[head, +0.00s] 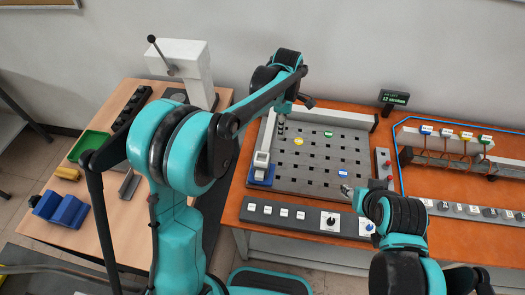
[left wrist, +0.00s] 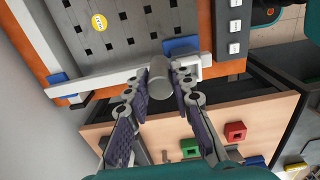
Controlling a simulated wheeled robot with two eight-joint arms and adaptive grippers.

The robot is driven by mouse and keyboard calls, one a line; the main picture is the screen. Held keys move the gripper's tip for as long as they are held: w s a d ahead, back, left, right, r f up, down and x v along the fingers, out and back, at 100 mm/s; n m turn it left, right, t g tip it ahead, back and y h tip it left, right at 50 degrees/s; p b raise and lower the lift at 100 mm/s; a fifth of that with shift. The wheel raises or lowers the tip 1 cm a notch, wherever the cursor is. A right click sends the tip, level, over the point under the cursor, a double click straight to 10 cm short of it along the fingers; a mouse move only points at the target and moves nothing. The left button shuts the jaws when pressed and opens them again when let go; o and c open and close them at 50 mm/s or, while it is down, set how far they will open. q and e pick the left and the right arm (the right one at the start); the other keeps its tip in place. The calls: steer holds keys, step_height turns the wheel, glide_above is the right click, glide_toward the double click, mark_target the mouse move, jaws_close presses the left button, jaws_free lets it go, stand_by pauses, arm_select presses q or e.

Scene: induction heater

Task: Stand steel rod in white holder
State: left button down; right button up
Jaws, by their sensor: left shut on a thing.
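My left gripper (head: 283,114) is above the left part of the perforated grey plate in the head view. In the left wrist view its two fingers (left wrist: 163,92) are shut on a grey steel rod (left wrist: 159,74), whose rounded end shows between the fingertips. A white block with blue beside it, which looks like the white holder (head: 262,158), is at the plate's left edge; it also shows in the left wrist view (left wrist: 192,66), partly behind the rod. I cannot tell the gap between them. My right gripper (head: 348,191) is near the control strip; its jaw opening is unclear.
The perforated plate (head: 318,172) lies on the orange bench. A button strip (head: 262,211) runs along its front. A wooden table (head: 107,213) at left bears a green tray (head: 88,146) and blue blocks (head: 68,212).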

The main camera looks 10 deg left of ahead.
arm_select(q)
steer(key=s+a+f, duration=0.1)
steer(key=a+f, duration=0.1)
steer(key=f, duration=0.1)
steer(key=s+a+f+b, duration=0.1)
steer(key=s+f, duration=0.1)
steer(key=f, duration=0.1)
steer(key=s+a+f, duration=0.2)
steer(key=shift+a+f+b, duration=0.35)
steer(key=shift+f, duration=0.05)
steer(key=shift+r, duration=0.1)
steer(key=shift+f+b, duration=0.3)
steer(key=shift+f, duration=0.05)
steer(key=c, duration=1.4)
jaws_free()
steer(key=shift+o, duration=0.5)
